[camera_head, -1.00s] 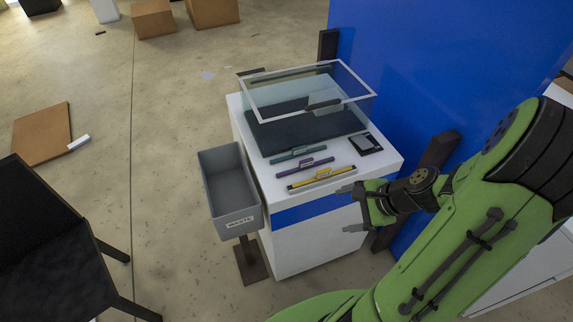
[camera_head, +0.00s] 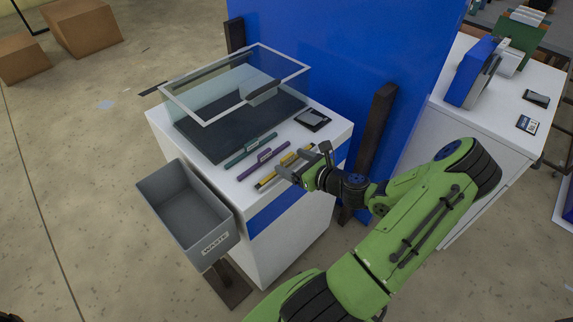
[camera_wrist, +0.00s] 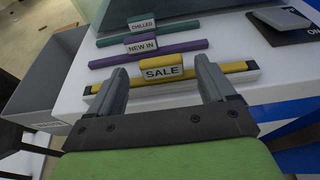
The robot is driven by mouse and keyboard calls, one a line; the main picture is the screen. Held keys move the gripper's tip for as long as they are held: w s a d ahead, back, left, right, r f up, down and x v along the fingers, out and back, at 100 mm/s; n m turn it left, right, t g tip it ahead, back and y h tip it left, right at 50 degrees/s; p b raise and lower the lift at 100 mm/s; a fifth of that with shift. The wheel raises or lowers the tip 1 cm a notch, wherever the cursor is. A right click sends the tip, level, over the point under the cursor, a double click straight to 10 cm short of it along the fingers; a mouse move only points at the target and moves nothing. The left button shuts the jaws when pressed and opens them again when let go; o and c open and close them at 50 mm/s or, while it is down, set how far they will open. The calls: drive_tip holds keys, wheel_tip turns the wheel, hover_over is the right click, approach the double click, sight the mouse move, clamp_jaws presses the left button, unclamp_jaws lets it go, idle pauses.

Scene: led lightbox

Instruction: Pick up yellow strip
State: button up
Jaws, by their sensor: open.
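The yellow strip (camera_wrist: 146,74) lies on the white counter with a raised tab marked SALE; in the head view the yellow strip (camera_head: 268,179) is partly covered by my gripper. My gripper (camera_wrist: 158,84) is open in the wrist view, its two fingers on either side of the SALE tab, close to the strip. I cannot tell whether they touch it. In the head view my gripper (camera_head: 300,168) is at the right end of the strips.
A glass-sided lightbox (camera_head: 235,85) with a dark base stands behind the strips. A small dark device (camera_head: 313,119) lies to its right. A grey WASTE bin (camera_head: 215,240) stands at the counter's left. A blue panel (camera_head: 340,60) rises behind.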

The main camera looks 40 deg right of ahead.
sight(289, 159)
drive_tip(key=b+x, duration=0.1)
drive_tip(key=x, duration=0.4)
drive_tip(key=shift+d, duration=0.1)
drive_tip(key=shift+r, duration=0.1)
drive_tip(key=c, duration=1)
drive_tip(key=shift+r, duration=0.1)
drive_tip(key=shift+c, duration=0.2)
wheel_tip(289, 159, up, 10)
drive_tip(key=p, duration=0.4)
